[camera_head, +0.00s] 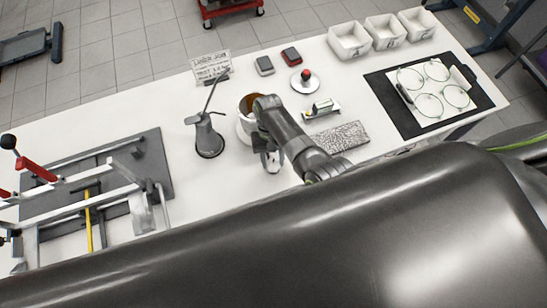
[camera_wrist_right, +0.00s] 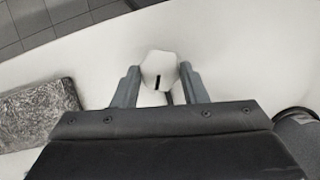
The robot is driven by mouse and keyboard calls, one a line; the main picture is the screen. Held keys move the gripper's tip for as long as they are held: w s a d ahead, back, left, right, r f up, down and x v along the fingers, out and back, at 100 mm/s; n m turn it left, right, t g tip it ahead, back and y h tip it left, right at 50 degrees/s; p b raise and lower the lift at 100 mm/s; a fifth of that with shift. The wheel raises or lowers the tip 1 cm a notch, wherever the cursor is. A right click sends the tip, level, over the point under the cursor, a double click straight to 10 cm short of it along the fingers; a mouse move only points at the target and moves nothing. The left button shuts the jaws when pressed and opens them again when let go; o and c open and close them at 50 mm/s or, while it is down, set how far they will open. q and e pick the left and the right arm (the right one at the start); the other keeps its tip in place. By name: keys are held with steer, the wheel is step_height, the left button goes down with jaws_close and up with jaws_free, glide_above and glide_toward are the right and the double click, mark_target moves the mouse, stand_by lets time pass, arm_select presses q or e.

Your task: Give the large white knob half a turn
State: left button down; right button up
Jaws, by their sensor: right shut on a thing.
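The large white knob (camera_wrist_right: 158,66) shows in the right wrist view, with a short dark mark on its face. My right gripper (camera_wrist_right: 159,88) has one finger on each side of it and is shut on it. In the head view my right gripper (camera_head: 271,160) points down at the table, and its wrist and fingers hide most of the knob there. My left gripper is not in view.
A grey oil can (camera_head: 208,137) stands left of my right gripper, and a white cup (camera_head: 244,126) with brown contents is just behind. A mottled grey block (camera_head: 340,137) lies to the right. A metal fixture (camera_head: 155,165) fills the table's left end.

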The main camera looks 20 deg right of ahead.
steer(key=n+h, duration=0.1)
steer(key=n, duration=0.1)
steer(key=n+h, duration=0.1)
steer(key=n, duration=0.1)
steer(key=shift+a+n, duration=0.2)
steer(key=shift+n, duration=0.2)
stand_by(0.4)
steer(key=o, duration=1)
